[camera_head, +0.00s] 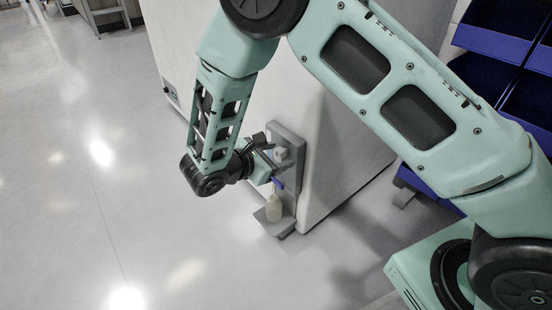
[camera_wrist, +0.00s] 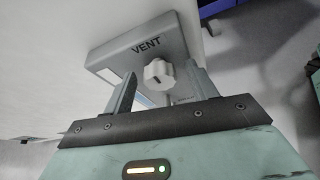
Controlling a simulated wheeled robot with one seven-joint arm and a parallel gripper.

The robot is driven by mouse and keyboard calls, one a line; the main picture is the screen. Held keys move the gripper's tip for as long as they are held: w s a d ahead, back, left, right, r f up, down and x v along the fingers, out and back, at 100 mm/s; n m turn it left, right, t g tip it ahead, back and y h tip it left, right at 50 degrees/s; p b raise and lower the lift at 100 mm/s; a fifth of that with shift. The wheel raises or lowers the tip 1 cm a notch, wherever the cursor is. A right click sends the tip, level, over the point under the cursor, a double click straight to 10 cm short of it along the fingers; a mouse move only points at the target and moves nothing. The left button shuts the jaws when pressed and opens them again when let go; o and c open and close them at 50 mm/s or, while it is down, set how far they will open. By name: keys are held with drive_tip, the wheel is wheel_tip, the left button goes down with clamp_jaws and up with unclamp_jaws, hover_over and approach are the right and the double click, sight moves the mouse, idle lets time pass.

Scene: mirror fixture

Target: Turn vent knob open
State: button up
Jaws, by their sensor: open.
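The vent knob (camera_wrist: 158,74) is white with a scalloped edge and a dark mark on its face. It sits on a grey plate (camera_wrist: 110,60) labelled "VENT" in the wrist view. My gripper (camera_wrist: 160,69) is open, with one finger to the left of the knob and one to the right. The right fingertip looks close to the knob, the left one farther off. I cannot tell whether the fingertips reach the knob's depth. In the head view, my gripper (camera_head: 264,150) is at the upper part of the grey fixture (camera_head: 291,139).
The fixture is on the side of a large pale cabinet (camera_head: 330,160). Below my gripper are a blue part (camera_head: 278,183) and a cream bottle (camera_head: 273,208) on a small shelf. Blue bins (camera_head: 500,45) stand at the right.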

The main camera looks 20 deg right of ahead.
drive_tip(key=shift+d, duration=0.1)
drive_tip(key=c, duration=1)
